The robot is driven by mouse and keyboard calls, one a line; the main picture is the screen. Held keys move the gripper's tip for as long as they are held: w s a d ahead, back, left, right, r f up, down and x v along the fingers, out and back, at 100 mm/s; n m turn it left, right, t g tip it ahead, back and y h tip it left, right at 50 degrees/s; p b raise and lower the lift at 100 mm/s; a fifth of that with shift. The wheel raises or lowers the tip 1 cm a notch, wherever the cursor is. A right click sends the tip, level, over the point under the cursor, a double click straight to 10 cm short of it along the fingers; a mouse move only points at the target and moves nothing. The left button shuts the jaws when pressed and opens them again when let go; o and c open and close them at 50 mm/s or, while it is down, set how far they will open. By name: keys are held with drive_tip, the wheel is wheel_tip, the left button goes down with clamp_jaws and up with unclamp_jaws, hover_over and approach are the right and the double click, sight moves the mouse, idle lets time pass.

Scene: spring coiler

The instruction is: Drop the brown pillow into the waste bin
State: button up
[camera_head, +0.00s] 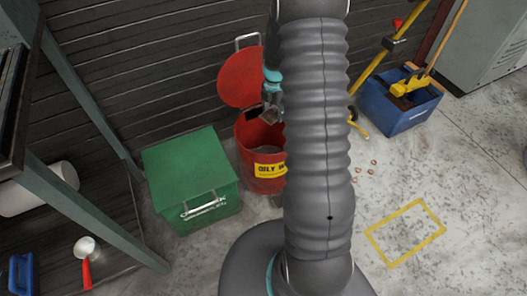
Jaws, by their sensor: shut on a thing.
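The waste bin (247,133) is a red round can with a yellow label reading "OILY W…", partly hidden by my arm. Its round red lid (241,78) stands open behind it against the wall. My gripper (270,114) points down over the bin's opening, near its back rim. It is shut on a small brownish thing at its fingertips. This is too small and too covered to tell its shape, and I cannot confirm it is the brown pillow. I see no other clear pillow.
A green lidded box (187,166) stands left of the bin. A blue crate (403,119) with yellow and brown things stands at the back right. Small copper-coloured pieces lie on the floor near a yellow floor square (405,233). A metal rack (92,217) stands at left.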

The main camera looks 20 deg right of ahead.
wheel_tip(320, 180, down, 6)
drive_tip(key=b, duration=0.3)
drive_tip(key=shift+a+b, duration=0.15)
drive_tip(key=shift+b, duration=0.15)
drive_tip(key=o, duration=1.3)
drive_tip(key=shift+c, duration=0.2)
wheel_tip(320, 180, up, 12)
drive_tip(key=shift+r, duration=0.1)
